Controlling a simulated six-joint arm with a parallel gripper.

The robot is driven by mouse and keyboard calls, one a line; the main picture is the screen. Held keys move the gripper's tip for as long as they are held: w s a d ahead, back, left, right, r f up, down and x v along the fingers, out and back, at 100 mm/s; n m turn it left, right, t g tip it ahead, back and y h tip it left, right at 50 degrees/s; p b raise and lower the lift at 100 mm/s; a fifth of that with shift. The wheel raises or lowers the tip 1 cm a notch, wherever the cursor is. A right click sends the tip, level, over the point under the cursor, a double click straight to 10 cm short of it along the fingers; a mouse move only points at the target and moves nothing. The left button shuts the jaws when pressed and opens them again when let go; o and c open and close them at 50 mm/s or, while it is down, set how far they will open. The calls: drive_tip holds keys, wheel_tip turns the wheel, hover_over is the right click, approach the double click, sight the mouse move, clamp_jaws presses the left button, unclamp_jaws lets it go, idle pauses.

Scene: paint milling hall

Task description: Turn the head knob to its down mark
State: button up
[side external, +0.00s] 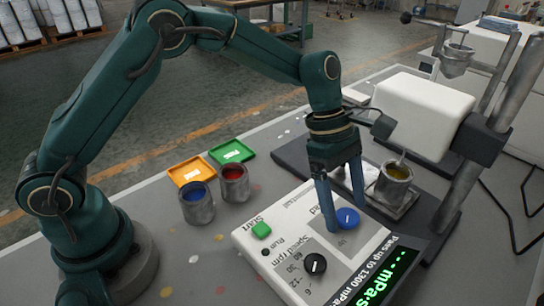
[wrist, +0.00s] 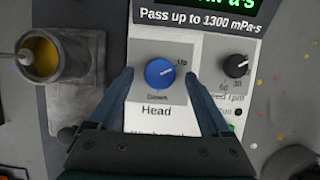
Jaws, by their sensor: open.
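The blue head knob (wrist: 159,74) sits on a grey plate of the white control panel, above the word "Head" in the wrist view. Its white pointer line points right and slightly up, toward the "Up" mark (wrist: 182,63). The "Down" mark (wrist: 157,97) is printed just below the knob in that view. My gripper (wrist: 159,71) is open, with one finger on each side of the knob and visible gaps between. In the side view the knob (side external: 347,219) shows between and below the fingers of my gripper (side external: 345,213).
A black speed knob (side external: 315,264), a green start button (side external: 261,229) and a lit display (side external: 385,280) share the panel. Blue (side external: 197,205) and red (side external: 234,184) paint cups stand left.

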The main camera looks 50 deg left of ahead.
drive_tip(key=shift+f, duration=0.2)
clamp_jaws()
drive_tip(key=m+g, duration=0.1)
drive_tip(key=m, duration=0.2)
drive_tip(key=shift+w, duration=0.15)
drive_tip(key=shift+w+d+m+g+y, duration=0.15)
drive_tip(key=shift+m+g, duration=0.25)
drive_tip(key=shift+m, duration=0.55)
drive_tip(key=shift+s+a+m+g+y, duration=0.15)
drive_tip(key=shift+m+g, duration=0.25)
drive_tip(key=shift+m, duration=0.55)
drive_tip(key=shift+w+d+m, duration=0.1)
drive_tip(key=shift+m, duration=0.3)
